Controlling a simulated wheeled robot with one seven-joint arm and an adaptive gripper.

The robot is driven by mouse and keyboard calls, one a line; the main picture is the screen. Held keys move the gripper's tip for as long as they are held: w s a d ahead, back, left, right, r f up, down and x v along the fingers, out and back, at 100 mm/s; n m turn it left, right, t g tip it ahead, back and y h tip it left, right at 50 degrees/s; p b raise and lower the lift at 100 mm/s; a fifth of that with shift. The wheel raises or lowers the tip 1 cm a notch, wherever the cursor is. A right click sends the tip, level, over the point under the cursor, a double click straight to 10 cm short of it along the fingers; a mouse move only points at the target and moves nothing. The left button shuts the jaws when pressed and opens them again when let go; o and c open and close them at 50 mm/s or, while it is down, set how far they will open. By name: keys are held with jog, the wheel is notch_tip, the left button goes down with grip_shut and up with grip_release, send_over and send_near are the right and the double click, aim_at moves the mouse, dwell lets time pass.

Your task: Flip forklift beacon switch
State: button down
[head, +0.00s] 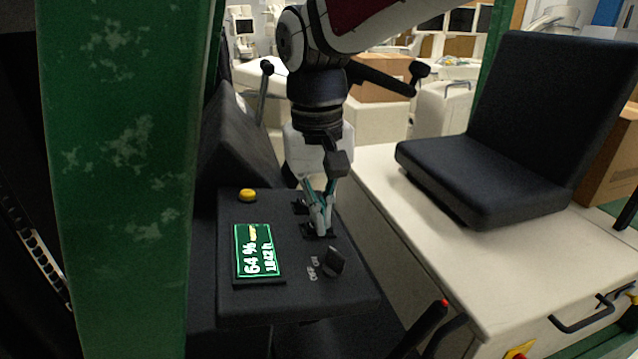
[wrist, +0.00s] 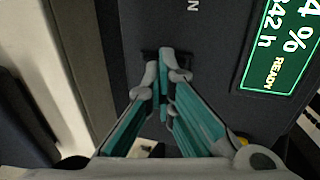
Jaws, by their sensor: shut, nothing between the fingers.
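A dark console panel (head: 235,300) carries a rocker or toggle switch (head: 335,262) beside the white OFF and ON lettering (head: 314,268). Two other small black switches sit further back; one (head: 300,206) is left of my fingers, and another black switch base (head: 308,232) is at my fingertips. No beacon label is readable. My gripper (head: 322,230) points down at the panel, shut and empty, just behind the OFF/ON switch. In the wrist view my gripper (wrist: 161,72) has its grey tips over or against a dark switch base (wrist: 184,58); contact cannot be told.
A lit green display (head: 258,252) and a yellow button (head: 247,195) are on the panel's left. A green post (head: 120,170) stands at left. A black seat (head: 490,180) on a pale cover (head: 385,200) lies right. A red-tipped lever (head: 428,322) rises in front.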

jog(key=shift+s+d+f+g+y+p, duration=0.15)
jog(key=shift+d+f+g+y+p, duration=0.2)
jog(key=shift+y+p, duration=0.3)
jog(key=shift+d+f, duration=0.1)
jog(key=shift+f, duration=0.05)
jog(key=shift+s+a+p, duration=0.2)
jog(key=shift+a+p, duration=0.1)
jog(key=shift+a, duration=0.55)
jog(key=shift+w+r, duration=0.15)
jog(key=shift+r, duration=0.25)
notch_tip(320, 180, up, 12)
jog(key=d, duration=0.2)
jog(key=shift+w, duration=0.3)
